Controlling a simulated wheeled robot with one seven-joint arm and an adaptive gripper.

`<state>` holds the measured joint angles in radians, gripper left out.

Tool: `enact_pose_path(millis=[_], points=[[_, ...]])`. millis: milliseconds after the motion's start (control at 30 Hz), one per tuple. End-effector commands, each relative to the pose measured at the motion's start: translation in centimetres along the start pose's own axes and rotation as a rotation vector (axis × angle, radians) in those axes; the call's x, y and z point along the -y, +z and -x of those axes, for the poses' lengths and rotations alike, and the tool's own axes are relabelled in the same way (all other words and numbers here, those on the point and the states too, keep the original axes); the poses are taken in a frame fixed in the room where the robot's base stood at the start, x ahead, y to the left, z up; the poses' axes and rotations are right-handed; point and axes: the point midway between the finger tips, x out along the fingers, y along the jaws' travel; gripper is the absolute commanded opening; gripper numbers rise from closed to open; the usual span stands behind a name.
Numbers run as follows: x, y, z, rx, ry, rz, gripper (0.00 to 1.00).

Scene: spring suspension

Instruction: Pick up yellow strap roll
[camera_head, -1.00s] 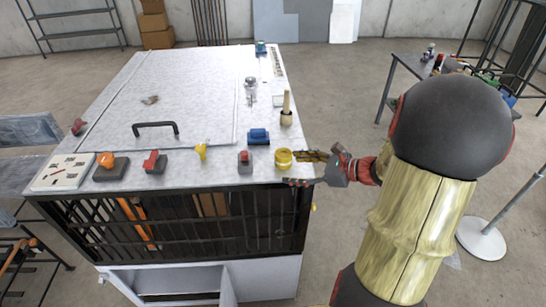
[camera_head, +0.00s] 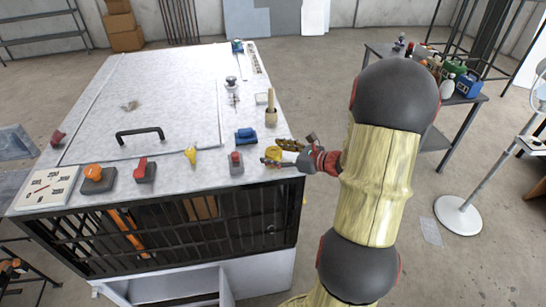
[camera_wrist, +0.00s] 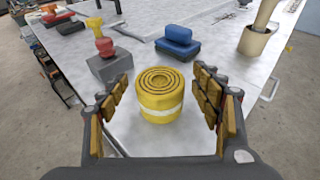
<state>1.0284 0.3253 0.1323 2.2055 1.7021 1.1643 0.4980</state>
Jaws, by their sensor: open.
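The yellow strap roll (camera_wrist: 160,97) stands upright on the white table top near its front right corner, with a pale band around its side. It also shows in the head view (camera_head: 272,154), partly covered by my gripper. My gripper (camera_wrist: 163,110) is open, with one finger to the left of the roll and one to the right. In the wrist view a gap shows between the roll and each finger pad.
A grey block with a red knob (camera_wrist: 108,58) and a blue block (camera_wrist: 175,45) stand just beyond the roll. A wooden cup with a handle (camera_wrist: 257,38) is at the right. The table's right edge is close. A black handle (camera_head: 140,135) lies farther left.

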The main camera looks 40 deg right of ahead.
Motion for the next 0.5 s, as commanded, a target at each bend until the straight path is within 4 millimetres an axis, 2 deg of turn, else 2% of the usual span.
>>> enact_pose_path(millis=[100, 300, 500], points=[[-0.01, 0.00, -0.67, 0.000, -0.001, 0.000, 0.65], [0.00, 0.00, -0.69, 0.000, -0.001, 0.000, 0.65], [-0.01, 0.01, -0.68, 0.000, -0.001, 0.000, 0.54]])
